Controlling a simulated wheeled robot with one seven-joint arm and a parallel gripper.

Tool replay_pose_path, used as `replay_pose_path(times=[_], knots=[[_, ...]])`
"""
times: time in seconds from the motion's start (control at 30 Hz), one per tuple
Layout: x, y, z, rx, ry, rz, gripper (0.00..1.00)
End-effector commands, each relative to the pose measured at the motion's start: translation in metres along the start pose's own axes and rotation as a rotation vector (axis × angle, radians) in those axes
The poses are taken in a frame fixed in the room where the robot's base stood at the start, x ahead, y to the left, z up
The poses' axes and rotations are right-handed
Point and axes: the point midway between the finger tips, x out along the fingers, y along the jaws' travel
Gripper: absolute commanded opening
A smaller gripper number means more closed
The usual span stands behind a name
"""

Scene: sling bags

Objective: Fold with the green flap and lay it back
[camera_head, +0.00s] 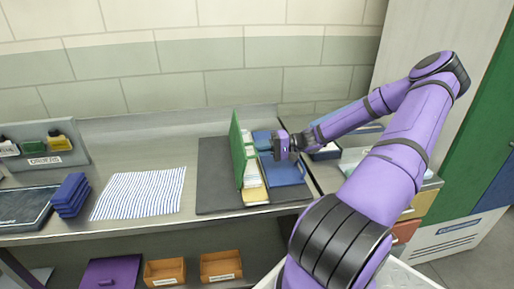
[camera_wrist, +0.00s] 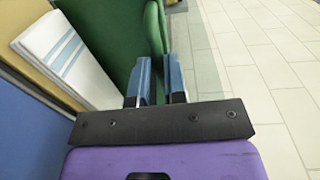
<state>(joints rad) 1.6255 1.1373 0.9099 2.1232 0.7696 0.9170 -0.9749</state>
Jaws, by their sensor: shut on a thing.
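The green flap (camera_head: 238,155) stands upright, like a thin panel, at the left side of an opened bag on the dark grey mat (camera_head: 215,185). The bag's blue panel (camera_head: 288,173) lies flat at the right. A tan part (camera_head: 255,194) and white folded cloth lie between them. My gripper (camera_wrist: 158,80) is shut on the green flap's edge, which runs between its two fingers in the wrist view; the green surface (camera_wrist: 105,30) fills the area beyond. A white cloth with blue stripes (camera_wrist: 65,52) lies left of the fingers. In the head view my wrist hides part of the bag.
A striped cloth (camera_head: 140,194) lies flat left of the mat. A stack of dark blue folded items (camera_head: 70,195) and a dark tray (camera_head: 22,207) are farther left. A grey rack (camera_head: 45,150) stands at the back left. Orange bins (camera_head: 221,266) sit below the counter.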

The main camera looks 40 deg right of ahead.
Motion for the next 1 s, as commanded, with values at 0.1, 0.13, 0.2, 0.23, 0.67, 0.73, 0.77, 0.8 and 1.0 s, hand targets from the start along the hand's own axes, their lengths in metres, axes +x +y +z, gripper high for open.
replay_pose_path(times=[0.1,0.13,0.2,0.23,0.67,0.73,0.77,0.8,1.0], knots=[[-0.0010,0.0042,0.0014,0.003,-0.002,0.005,0.00],[-0.0011,0.0045,0.0014,0.003,-0.002,0.005,0.00],[-0.0014,0.0051,0.0016,0.003,-0.002,0.006,0.00],[-0.0014,0.0053,0.0016,0.003,-0.002,0.006,0.00],[-0.0010,0.0055,0.0018,0.004,-0.003,0.007,0.38],[-0.0013,0.0050,0.0015,0.004,-0.002,0.007,0.38],[-0.0013,0.0048,0.0014,0.003,-0.002,0.006,0.38],[-0.0014,0.0046,0.0013,0.003,-0.002,0.006,0.38],[-0.0070,0.0042,0.0005,0.002,0.000,0.006,0.38]])
